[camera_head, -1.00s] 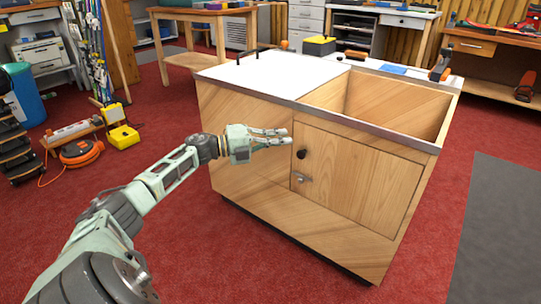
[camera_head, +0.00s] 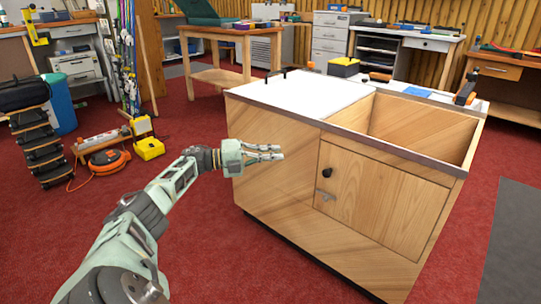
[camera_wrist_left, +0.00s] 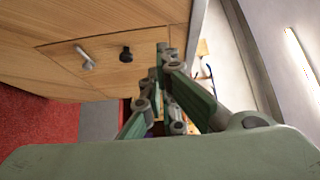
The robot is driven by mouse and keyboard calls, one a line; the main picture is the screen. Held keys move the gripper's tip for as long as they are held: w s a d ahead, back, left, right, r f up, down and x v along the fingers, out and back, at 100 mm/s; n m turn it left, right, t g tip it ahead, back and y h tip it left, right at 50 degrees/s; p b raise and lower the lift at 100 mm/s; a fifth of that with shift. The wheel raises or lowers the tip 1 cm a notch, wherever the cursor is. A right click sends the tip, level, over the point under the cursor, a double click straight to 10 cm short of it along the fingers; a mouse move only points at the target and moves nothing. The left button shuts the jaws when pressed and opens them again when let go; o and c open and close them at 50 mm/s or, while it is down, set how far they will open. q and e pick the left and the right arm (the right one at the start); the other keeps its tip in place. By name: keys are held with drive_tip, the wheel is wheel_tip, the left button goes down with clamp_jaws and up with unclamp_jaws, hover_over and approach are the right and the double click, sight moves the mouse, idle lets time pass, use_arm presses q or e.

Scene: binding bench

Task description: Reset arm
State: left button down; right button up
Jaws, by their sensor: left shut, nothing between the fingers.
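My left gripper (camera_head: 281,152) is shut and empty. In the head view it is in front of the left part of the wooden bench cabinet (camera_head: 275,160), to the left of its door (camera_head: 375,200). The door is closed, with a dark round knob (camera_head: 327,173) and a small metal latch (camera_head: 325,195). In the left wrist view the gripper fingers (camera_wrist_left: 165,95) show at the middle, with the knob (camera_wrist_left: 126,54) and latch (camera_wrist_left: 85,58) to their left, apart from them. My right gripper is not in either view.
The cabinet has a white top (camera_head: 305,98) and an open bin (camera_head: 425,130) on its right. A yellow box (camera_head: 149,148) and an orange cable reel (camera_head: 108,161) lie on the red floor at left. Red carpet is clear in front of the cabinet.

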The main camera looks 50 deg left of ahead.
use_arm(q)
drive_tip(key=shift+s+a, duration=0.15)
drive_tip(key=shift+a, duration=0.3)
